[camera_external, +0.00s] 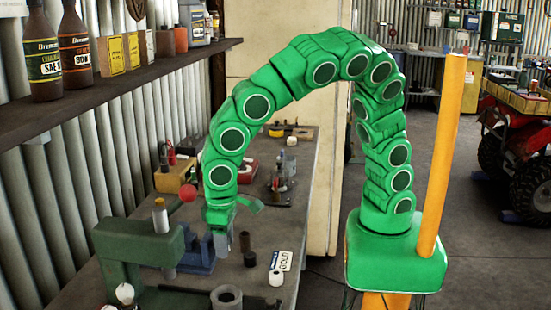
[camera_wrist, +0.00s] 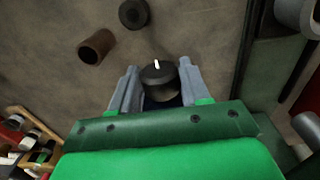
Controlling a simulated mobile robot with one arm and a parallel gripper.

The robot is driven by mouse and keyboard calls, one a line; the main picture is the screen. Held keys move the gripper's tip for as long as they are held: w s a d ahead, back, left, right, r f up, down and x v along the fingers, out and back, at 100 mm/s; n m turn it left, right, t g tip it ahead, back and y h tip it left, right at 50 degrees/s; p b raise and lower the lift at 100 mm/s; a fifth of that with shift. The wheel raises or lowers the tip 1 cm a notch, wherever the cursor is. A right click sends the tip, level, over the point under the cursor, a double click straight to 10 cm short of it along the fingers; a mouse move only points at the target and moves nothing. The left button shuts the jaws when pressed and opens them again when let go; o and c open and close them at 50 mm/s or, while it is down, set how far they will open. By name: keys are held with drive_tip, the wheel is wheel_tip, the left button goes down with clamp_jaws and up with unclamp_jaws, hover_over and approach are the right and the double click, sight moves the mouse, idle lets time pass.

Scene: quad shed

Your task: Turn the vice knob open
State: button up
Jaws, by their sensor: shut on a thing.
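The vice knob (camera_wrist: 158,77) is dark and round with a short white mark on top. It sits between the two grey fingers of my gripper (camera_wrist: 157,68) in the wrist view, and the fingers are shut on its sides. In the external view my gripper (camera_external: 222,243) points down at a blue vice (camera_external: 198,257) on the workbench. The knob is hidden there behind the gripper. The white mark points nearly straight up in the wrist view, leaning slightly left.
A green press (camera_external: 140,243) stands close left of the vice. A brown cylinder (camera_wrist: 96,46) and a dark round piece (camera_wrist: 133,13) lie near the gripper. A bottle shelf (camera_external: 110,85) overhangs the left.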

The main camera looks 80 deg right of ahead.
drive_tip(key=shift+a+h, duration=0.1)
drive_tip(key=shift+h, duration=0.6)
drive_tip(key=o, duration=1)
drive_tip(key=shift+o, duration=0.2)
drive_tip(key=shift+r, duration=0.15)
drive_tip(key=r, duration=0.5)
drive_tip(key=a+r, duration=0.1)
drive_tip(key=r, duration=0.1)
drive_tip(key=shift+a+r, duration=0.1)
drive_tip(key=shift+r, duration=0.15)
